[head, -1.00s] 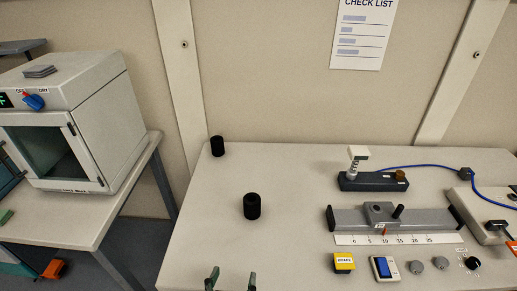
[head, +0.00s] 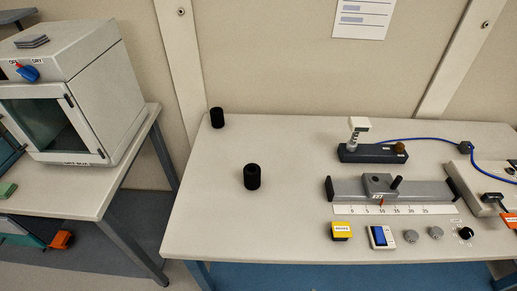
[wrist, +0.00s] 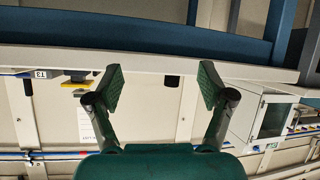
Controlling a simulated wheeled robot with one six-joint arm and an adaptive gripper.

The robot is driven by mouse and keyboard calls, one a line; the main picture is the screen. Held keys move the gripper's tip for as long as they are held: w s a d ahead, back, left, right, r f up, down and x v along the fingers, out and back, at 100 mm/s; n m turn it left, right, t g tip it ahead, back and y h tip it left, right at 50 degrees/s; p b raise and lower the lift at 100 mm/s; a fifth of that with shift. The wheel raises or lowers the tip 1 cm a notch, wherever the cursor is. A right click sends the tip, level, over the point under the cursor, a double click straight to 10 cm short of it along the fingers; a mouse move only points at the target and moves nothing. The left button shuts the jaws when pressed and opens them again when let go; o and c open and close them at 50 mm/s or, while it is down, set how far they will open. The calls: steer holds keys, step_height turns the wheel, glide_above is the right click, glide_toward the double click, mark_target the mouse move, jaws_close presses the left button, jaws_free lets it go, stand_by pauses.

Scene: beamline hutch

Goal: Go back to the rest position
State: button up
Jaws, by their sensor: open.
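My gripper (wrist: 160,88) shows in the wrist view with its two fingers spread wide apart and nothing between them. It is not in the head view now. The wrist view appears upside down, with the table's edge (wrist: 150,60) beyond the fingers and the wall below it in the picture. A black cylinder (wrist: 171,81) shows small between the fingers, well beyond them.
The pale table (head: 220,220) bears two black cylinders (head: 252,177) (head: 216,118), a slide rail with a scale (head: 430,190), a dark block with a post (head: 372,153), a yellow button box (head: 341,230) and knobs. A dry box (head: 95,110) stands left. The table's front left is clear.

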steer(key=s+d+r+m+t+h, duration=0.1)
steer(key=s+d+r, duration=0.3)
steer(key=s, duration=0.5)
steer(key=s+d+r+m+t, duration=0.1)
steer(key=s+d+r, duration=0.3)
steer(key=s, duration=0.5)
steer(key=shift+s+d+r+m+t+h, duration=0.2)
steer(key=shift+d+r+m+t+h, duration=0.15)
steer(key=shift+r+m, duration=0.3)
steer(key=shift+a, duration=0.1)
